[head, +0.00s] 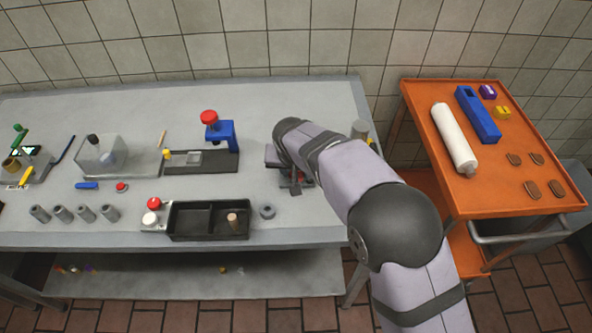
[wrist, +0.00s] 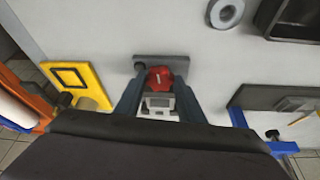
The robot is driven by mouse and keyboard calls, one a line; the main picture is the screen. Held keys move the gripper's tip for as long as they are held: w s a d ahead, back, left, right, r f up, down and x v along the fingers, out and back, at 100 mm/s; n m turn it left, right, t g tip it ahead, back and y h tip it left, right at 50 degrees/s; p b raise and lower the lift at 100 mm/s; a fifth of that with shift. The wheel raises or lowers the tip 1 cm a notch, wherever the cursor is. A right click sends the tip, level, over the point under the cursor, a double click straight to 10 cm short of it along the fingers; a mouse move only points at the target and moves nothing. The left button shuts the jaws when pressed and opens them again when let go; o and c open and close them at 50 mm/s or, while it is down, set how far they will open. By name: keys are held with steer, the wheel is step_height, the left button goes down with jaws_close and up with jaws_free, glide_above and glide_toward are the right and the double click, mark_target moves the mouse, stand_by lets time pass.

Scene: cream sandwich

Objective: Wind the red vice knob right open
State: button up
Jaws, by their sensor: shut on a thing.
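The red vice knob (wrist: 160,76) shows in the wrist view between the two dark fingers of my gripper (wrist: 159,84), which is shut on it. The grey vice (wrist: 160,103) lies around and below the knob, with pale metal parts under it. How far the vice is open is hard to tell. In the head view my arm covers most of the vice, and my gripper (head: 293,181) is over the right part of the grey bench.
A grey ring (head: 267,211) lies near the vice, beside a black two-part tray (head: 210,205). A blue press (head: 222,137) with a red top stands to the left. An orange cart (head: 480,195) stands right.

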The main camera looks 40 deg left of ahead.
steer(key=n, duration=0.3)
steer(key=n+g+y+p, duration=0.1)
steer(key=shift+w+d+n, duration=0.2)
steer(key=shift+w+n, duration=0.1)
steer(key=shift+w+n+g+y+b, duration=0.1)
steer(key=shift+n+g+y+b, duration=0.4)
steer(key=shift+n, duration=0.6)
steer(key=shift+n+g+b, duration=0.4)
steer(key=shift+n, duration=0.5)
steer(key=o, duration=1)
steer(key=shift+o, duration=0.2)
steer(key=shift+d+m+h+p, duration=0.1)
steer(key=shift+m+h+p, duration=0.2)
steer(key=shift+m+p, duration=0.1)
